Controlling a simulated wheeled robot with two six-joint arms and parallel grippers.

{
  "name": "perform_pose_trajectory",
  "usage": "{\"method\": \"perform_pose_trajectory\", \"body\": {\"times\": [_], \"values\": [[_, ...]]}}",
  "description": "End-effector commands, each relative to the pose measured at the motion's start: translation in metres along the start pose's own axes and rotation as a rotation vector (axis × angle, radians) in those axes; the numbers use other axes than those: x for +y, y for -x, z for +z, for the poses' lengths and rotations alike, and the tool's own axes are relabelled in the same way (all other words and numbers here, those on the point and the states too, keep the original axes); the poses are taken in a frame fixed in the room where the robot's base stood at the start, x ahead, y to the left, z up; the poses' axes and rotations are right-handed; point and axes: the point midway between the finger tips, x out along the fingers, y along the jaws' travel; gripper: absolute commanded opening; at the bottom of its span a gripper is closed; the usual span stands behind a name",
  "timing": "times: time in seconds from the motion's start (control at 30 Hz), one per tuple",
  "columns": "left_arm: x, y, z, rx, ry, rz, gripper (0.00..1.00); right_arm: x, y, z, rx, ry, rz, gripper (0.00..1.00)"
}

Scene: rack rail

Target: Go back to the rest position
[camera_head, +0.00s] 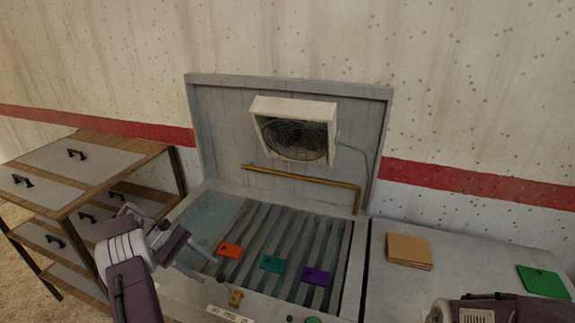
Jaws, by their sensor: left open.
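My left gripper (209,270) is open and empty at the left front of the grey rack unit. Its fingers point right, just left of the orange tag (230,250). The orange tag, a teal tag (271,263) and a purple tag (316,276) lie on the slatted rack (295,238). My right arm shows only in part at the bottom right; its gripper is out of the picture.
A fan box (293,130) and a brass pipe (300,176) are on the upright back panel (222,120). A wooden drawer cabinet (85,160) stands left. On the right-hand counter (455,265) lie a tan block (409,250) and a green plate (543,281).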

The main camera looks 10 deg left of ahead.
Motion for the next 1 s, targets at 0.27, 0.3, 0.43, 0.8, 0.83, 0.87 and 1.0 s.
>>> {"method": "perform_pose_trajectory", "body": {"times": [0.27, 0.3, 0.43, 0.8, 0.83, 0.87, 1.0], "values": [[0.066, -0.026, 0.096, 0.038, -0.226, -0.155, 0.48, 0.0, 0.0, 0.0, 0.0, 0.0, 0.0, 0.36], [0.07, -0.037, 0.123, 0.039, -0.262, -0.203, 0.48, 0.0, 0.0, 0.0, 0.0, 0.0, 0.0, 0.36], [0.058, -0.081, 0.19, 0.107, -0.384, -0.355, 0.48, 0.0, 0.0, 0.0, 0.0, 0.0, 0.0, 0.36], [-0.093, -0.15, 0.193, 0.483, -0.943, -0.7, 0.48, 0.0, 0.0, 0.0, 0.0, 0.0, 0.0, 0.36], [-0.103, -0.15, 0.185, 0.504, -0.98, -0.716, 0.48, 0.0, 0.0, 0.0, 0.0, 0.0, 0.0, 0.36], [-0.112, -0.151, 0.176, 0.523, -1.014, -0.731, 0.48, 0.0, 0.0, 0.0, 0.0, 0.0, 0.0, 0.36], [-0.107, -0.152, 0.153, 0.606, -1.167, -0.741, 0.48, 0.0, 0.0, 0.0, 0.0, 0.0, 0.0, 0.36]]}}
